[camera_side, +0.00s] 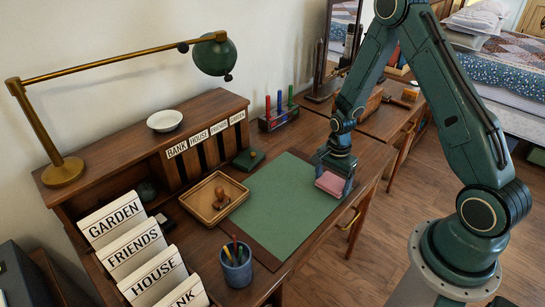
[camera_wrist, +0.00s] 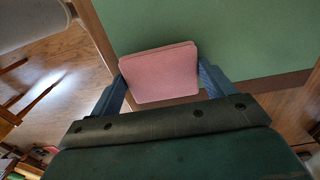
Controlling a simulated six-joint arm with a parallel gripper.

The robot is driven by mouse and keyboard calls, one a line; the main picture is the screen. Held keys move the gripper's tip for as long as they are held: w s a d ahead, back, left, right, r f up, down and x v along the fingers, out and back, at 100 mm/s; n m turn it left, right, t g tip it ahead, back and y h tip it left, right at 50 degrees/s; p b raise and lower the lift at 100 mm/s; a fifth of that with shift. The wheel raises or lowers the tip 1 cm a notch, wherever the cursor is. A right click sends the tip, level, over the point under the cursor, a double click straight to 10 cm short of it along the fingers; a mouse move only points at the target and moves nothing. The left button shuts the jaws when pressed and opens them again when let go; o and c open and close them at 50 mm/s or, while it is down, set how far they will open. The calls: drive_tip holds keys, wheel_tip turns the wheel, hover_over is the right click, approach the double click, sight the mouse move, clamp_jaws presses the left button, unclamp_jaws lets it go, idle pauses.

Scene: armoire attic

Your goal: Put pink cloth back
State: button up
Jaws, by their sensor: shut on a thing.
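The pink cloth (camera_side: 331,182) is a small, folded, rounded rectangle. My gripper (camera_side: 336,172) is shut on it, near the right edge of the green desk mat. In the wrist view the pink cloth (camera_wrist: 160,73) sits between the two blue fingers of my gripper (camera_wrist: 162,82). It lies over the mat's brown border and the desk edge in that view. I cannot tell whether it touches the desk.
The green mat (camera_side: 275,205) is bare. A wooden tray (camera_side: 204,212) holds a stamp. Nearby are a blue pencil cup (camera_side: 235,268), a dark green box (camera_side: 249,159), a rack with coloured pens (camera_side: 278,119), labelled cards (camera_side: 126,243) and a brass lamp (camera_side: 62,172). A second desk (camera_side: 385,125) adjoins behind.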

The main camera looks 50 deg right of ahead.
sight(332, 182)
drive_tip(key=shift+f, duration=0.25)
drive_tip(key=shift+f, duration=0.15)
drive_tip(key=o, duration=0.8)
wheel_tip(332, 182, up, 12)
drive_tip(key=shift+r, duration=0.2)
idle(0.5)
idle(0.5)
